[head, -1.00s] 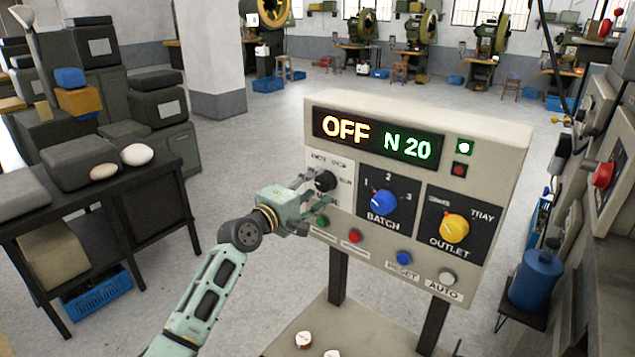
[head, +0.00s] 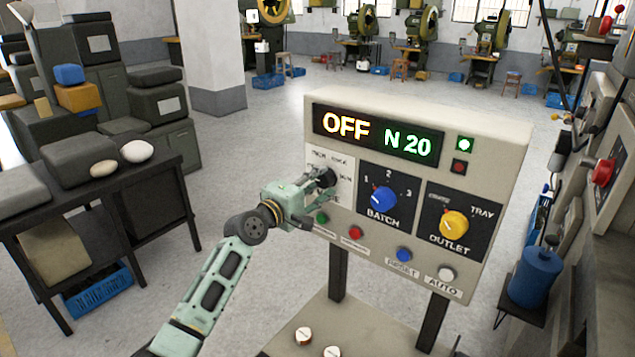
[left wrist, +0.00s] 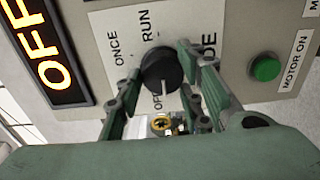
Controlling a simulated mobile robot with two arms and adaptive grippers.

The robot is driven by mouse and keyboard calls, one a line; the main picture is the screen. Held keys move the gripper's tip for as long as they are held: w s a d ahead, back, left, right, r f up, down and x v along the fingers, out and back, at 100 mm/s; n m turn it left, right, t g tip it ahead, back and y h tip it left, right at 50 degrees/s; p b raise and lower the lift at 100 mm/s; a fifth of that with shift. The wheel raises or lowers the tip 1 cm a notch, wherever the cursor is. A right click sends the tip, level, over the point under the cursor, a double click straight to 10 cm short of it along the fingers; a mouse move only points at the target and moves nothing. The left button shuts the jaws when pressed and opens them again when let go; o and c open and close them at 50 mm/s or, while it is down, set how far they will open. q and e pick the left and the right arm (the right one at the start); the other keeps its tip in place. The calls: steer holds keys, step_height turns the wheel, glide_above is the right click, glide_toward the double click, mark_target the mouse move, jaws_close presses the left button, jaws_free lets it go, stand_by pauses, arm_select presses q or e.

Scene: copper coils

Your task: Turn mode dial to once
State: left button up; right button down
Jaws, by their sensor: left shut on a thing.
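The black mode dial (head: 327,177) sits at the upper left of the control panel (head: 480,130), partly hidden by my gripper. In the left wrist view the dial (left wrist: 161,68) shows with the labels ONCE, RUN and OFF around it. Its white mark points to OFF. The orange display (head: 346,127) reads OFF, and green N 20 stands beside it. My left gripper (head: 318,188) is shut on the dial, with a finger on either side of it. My right gripper is not in view.
The blue batch dial (head: 383,199) and yellow outlet dial (head: 454,225) are to the right. Below are a green button (head: 321,217), red button (head: 355,232), blue button (head: 403,254) and white button (head: 446,273). A dark table (head: 100,200) stands at left.

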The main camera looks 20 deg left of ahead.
arm_select(q)
steer(key=shift+r, duration=0.3)
